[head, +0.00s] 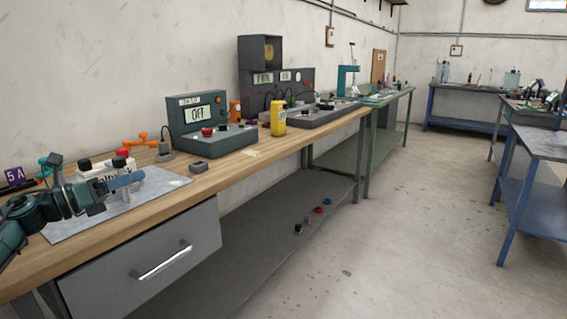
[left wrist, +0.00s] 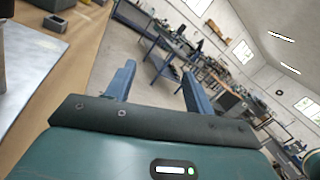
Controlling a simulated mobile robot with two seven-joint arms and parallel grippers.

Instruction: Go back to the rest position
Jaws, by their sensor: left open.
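My left gripper (head: 124,181) reaches in from the left of the head view, over the near end of the wooden bench. Its blue fingers also show in the left wrist view (left wrist: 160,92), spread apart with nothing between them. In the head view the fingers are just in front of a white box-like device with red and black knobs (head: 97,169). Whether they touch it, I cannot tell. My right gripper is in neither view.
The wooden bench (head: 235,172) runs along the wall, with a drawer (head: 150,262) under its near end. A blue table (head: 540,190) stands at right. The floor (head: 400,240) between is clear.

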